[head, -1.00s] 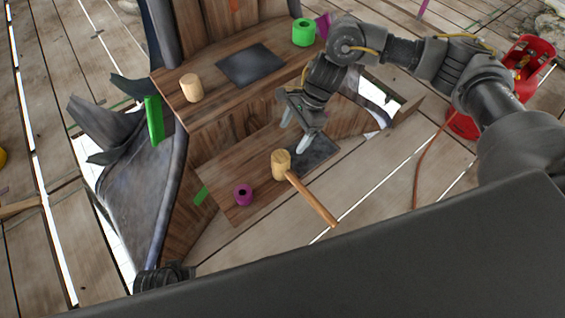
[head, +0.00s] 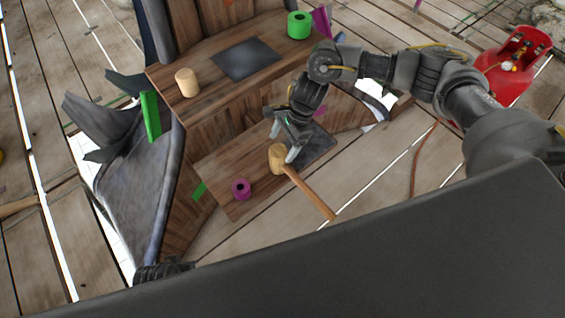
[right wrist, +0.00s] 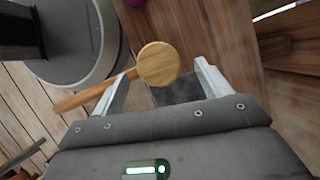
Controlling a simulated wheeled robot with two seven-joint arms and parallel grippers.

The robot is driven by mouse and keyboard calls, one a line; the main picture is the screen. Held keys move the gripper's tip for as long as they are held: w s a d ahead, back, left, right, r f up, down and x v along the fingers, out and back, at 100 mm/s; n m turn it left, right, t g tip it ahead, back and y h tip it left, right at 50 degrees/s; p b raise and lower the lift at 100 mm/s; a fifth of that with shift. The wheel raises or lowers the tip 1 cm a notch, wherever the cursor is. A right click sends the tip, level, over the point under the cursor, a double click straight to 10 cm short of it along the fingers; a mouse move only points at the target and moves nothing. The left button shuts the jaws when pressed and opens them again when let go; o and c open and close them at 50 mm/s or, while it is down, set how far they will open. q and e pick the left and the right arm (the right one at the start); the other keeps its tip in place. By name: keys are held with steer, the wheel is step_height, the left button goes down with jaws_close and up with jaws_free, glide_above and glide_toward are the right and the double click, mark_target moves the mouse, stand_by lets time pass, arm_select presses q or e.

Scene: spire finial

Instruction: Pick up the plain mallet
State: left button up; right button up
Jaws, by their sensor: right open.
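The plain mallet has a pale wooden head (head: 277,160) on the lower wooden step, by a dark mat. Its brown handle (head: 312,194) points toward the lower right, past the step's edge. My right gripper (head: 281,134) is open just above and behind the head. In the right wrist view the mallet head (right wrist: 158,64) shows between the two spread fingertips of the right gripper (right wrist: 161,71). The handle (right wrist: 78,97) runs left behind one finger. I cannot tell whether a finger touches the mallet.
The upper step (head: 215,91) holds a wooden cylinder (head: 187,82), a dark square mat (head: 246,59) and a green roll (head: 299,25). A purple roll (head: 241,189) lies left of the mallet. A red container (head: 513,75) stands far right.

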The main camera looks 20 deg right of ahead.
mark_target(279, 150)
steer(key=x, duration=0.3)
steer(key=shift+s+a+f, duration=0.1)
steer(key=shift+a+f, duration=0.05)
steer(key=shift+a, duration=0.05)
steer(key=shift+c, duration=0.9)
arm_select(q)
steer(key=shift+w+f, duration=0.15)
arm_select(e)
steer(key=c, duration=1)
